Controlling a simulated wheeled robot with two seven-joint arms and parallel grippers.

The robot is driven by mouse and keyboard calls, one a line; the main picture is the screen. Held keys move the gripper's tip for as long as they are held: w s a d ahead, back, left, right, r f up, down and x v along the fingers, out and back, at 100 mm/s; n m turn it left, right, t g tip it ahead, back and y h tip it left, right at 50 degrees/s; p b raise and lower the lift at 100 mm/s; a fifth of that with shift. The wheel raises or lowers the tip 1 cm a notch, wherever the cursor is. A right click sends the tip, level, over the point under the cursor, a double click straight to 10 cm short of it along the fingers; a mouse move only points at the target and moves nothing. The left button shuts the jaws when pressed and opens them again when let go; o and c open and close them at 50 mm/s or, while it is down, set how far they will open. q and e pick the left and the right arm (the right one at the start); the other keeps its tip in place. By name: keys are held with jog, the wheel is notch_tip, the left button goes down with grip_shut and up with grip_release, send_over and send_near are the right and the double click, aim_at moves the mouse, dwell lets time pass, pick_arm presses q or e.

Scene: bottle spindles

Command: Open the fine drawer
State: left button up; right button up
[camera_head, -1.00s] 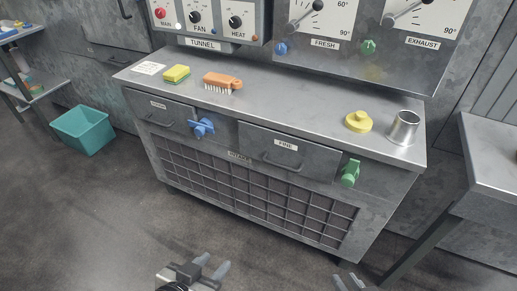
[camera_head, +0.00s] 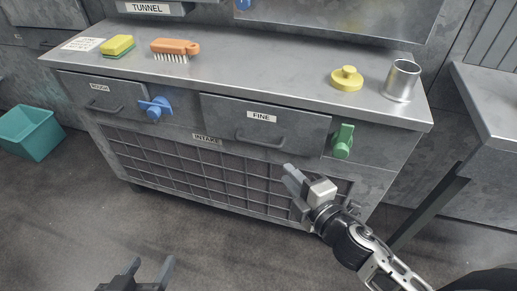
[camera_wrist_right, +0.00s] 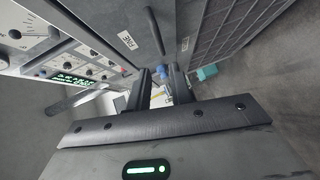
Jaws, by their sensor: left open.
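The fine drawer (camera_head: 222,112) is a grey metal front with a "FINE" label and a dark bar handle (camera_head: 260,141). It looks flush with the cabinet, so shut. My right gripper (camera_head: 294,190) is open and empty, below and right of the handle, apart from it in the head view. The right wrist view shows the handle (camera_wrist_right: 155,30) and the label above the two fingers (camera_wrist_right: 162,78), with nothing between them. My left gripper (camera_head: 151,267) is open and empty, low at the bottom edge, away from the cabinet.
A green knob (camera_head: 343,141) sits right of the drawer, a blue knob (camera_head: 155,108) left. The counter holds a sponge (camera_head: 117,45), brush (camera_head: 175,48), yellow lidded piece (camera_head: 346,79) and metal cup (camera_head: 402,80). A grille lies below. A side table (camera_head: 490,100) stands at right.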

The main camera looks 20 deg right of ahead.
aim_at(261, 145)
jog(key=x, duration=1.4)
jog(key=shift+w+b, duration=0.4)
jog(key=shift+c, duration=0.3)
grip_shut()
